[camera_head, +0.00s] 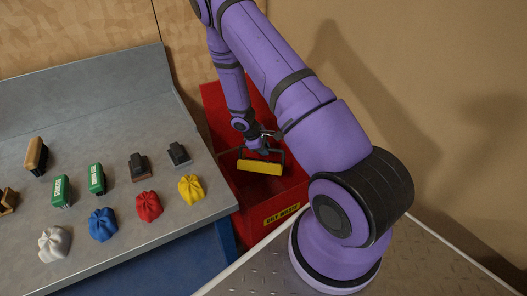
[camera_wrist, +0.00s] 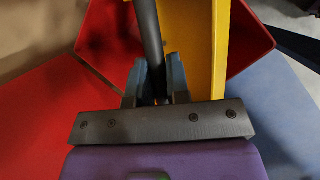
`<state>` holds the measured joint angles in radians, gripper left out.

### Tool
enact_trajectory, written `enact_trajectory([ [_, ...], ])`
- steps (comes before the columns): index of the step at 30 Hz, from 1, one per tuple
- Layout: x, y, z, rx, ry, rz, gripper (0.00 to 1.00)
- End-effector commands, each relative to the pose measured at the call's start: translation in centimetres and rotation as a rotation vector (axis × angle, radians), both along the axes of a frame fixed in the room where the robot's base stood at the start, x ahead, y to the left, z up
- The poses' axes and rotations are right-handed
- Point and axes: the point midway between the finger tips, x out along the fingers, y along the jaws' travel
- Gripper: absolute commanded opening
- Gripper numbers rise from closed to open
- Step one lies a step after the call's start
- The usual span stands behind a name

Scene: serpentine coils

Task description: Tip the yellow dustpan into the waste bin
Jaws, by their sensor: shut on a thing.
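The yellow dustpan (camera_head: 260,166) hangs over the opening of the red waste bin (camera_head: 225,120). In the head view its yellow part shows as a band under a dark handle frame. My gripper (camera_head: 262,141) is shut on the dustpan's dark handle. In the wrist view my gripper (camera_wrist: 157,95) has the dark handle between its fingers, and the yellow dustpan (camera_wrist: 205,50) stands beside it, partly cut off at the top edge. The red waste bin (camera_wrist: 110,40) shows behind and below. I cannot see what lies in the pan or the bin.
A grey workbench (camera_head: 110,115) stands left of the bin. On it lie several crumpled cloths, including a yellow one (camera_head: 191,189) and a red one (camera_head: 148,206), green boxes (camera_head: 96,179), dark blocks (camera_head: 179,154) and a brown brush (camera_head: 36,155). A wall rises behind the bin.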

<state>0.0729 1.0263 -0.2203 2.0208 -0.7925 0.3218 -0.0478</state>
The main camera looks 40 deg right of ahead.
Motion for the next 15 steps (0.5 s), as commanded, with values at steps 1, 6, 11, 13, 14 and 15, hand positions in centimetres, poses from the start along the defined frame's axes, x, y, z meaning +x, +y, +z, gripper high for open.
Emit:
enact_trajectory([
  [1, 0.2, -0.3, 0.2, 0.011, 0.003, -0.005, 0.00],
  [6, 0.7, -0.9, 0.2, 0.056, 0.041, -0.006, 0.00],
  [11, 1.2, -1.6, 0.3, 0.102, 0.077, -0.006, 0.00],
  [13, 1.4, -1.9, 0.4, 0.125, 0.097, -0.006, 0.00],
  [14, 1.6, -2.1, 0.4, 0.136, 0.104, -0.007, 0.00],
  [15, 1.7, -2.2, 0.5, 0.150, 0.115, -0.006, 0.00],
])
